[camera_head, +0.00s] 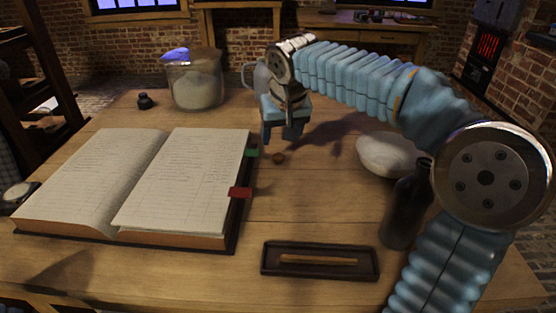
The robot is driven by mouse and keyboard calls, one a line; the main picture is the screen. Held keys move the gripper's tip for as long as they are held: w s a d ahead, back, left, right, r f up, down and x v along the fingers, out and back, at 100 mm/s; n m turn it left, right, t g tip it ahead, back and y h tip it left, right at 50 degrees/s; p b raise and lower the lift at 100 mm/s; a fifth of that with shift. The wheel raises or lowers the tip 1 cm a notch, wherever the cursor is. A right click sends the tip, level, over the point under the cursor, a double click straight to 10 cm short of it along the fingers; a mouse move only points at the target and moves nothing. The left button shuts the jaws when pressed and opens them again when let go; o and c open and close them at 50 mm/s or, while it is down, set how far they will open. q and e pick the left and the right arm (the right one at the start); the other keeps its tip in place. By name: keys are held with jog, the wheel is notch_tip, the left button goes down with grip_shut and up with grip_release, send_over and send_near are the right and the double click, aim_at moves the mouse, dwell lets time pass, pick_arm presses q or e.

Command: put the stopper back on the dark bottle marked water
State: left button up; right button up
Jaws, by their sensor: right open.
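A dark bottle (402,212) stands upright at the right front of the table. My right arm hides part of its right side, and I cannot read any marking on it. A small brown round piece, which looks like the stopper (278,158), lies on the table right of the open book. My right gripper (283,137) points down above and slightly behind this piece. Its jaws are open with nothing seen between them. My left gripper is not in view.
An open book (185,185) covers the table's left side. A dark tray (320,272) with a thin wooden stick lies in front. A white rounded object (388,155) sits behind the bottle. A glass jar (194,82), a small black inkpot (145,101) and a grey jug (261,78) stand at the back.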

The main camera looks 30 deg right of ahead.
aim_at(278, 156)
jog(key=shift+x, duration=1.55)
jog(key=x, duration=0.5)
jog(key=shift+d+f, duration=0.15)
jog(key=c, duration=1.1)
